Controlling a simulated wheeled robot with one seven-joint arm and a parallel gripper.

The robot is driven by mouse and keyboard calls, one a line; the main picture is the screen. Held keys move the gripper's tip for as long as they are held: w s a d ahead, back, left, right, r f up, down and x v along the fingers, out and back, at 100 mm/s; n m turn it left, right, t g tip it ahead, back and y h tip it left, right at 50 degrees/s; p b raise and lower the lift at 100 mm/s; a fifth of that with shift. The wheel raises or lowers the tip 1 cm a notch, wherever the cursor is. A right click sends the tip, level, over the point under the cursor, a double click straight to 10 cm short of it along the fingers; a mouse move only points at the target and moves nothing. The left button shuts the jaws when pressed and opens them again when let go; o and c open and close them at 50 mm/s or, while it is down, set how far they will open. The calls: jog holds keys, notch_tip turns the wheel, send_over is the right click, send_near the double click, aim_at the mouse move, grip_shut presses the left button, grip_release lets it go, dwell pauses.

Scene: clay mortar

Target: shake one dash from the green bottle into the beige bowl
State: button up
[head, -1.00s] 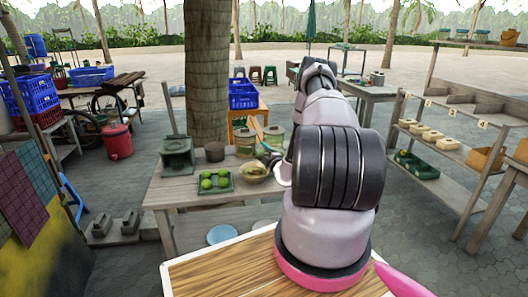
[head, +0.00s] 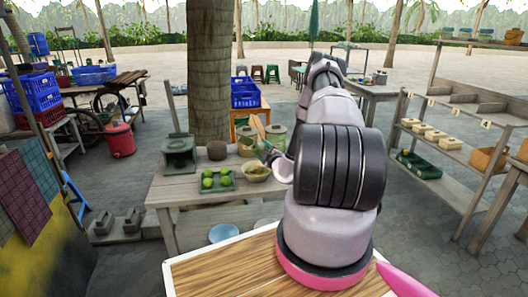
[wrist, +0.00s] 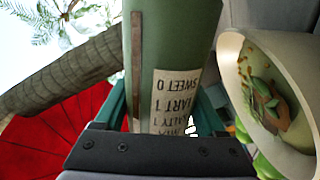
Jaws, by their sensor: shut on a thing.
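The green bottle (wrist: 175,40) fills the middle of the wrist view, with a brown strip on its side and a paper label that reads upside down. My gripper (wrist: 160,115) is shut on it, a teal finger on each side. In the head view my gripper (head: 268,149) is small and partly hidden by my arm, above the back right of the beige bowl (head: 256,176). The bowl stands on the grey wooden table and holds greenish contents. It also shows at the right of the wrist view (wrist: 235,85), apart from the bottle. The bottle's mouth is out of view.
A green tray (head: 218,190) with several green fruits is left of the bowl. A dark round pot (head: 216,151), a grey-green stove-like block (head: 179,152) and pale green canisters (head: 275,136) stand behind. The front of the grey table (head: 190,195) has bare room.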

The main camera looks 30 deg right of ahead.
jog(key=shift+r, duration=0.15)
jog(key=a+r+m, duration=0.4)
jog(key=r+m, duration=0.7)
jog(key=r, duration=0.1)
jog(key=shift+r+m, duration=0.2)
jog(key=shift+m, duration=0.1)
jog(key=shift+d, duration=0.1)
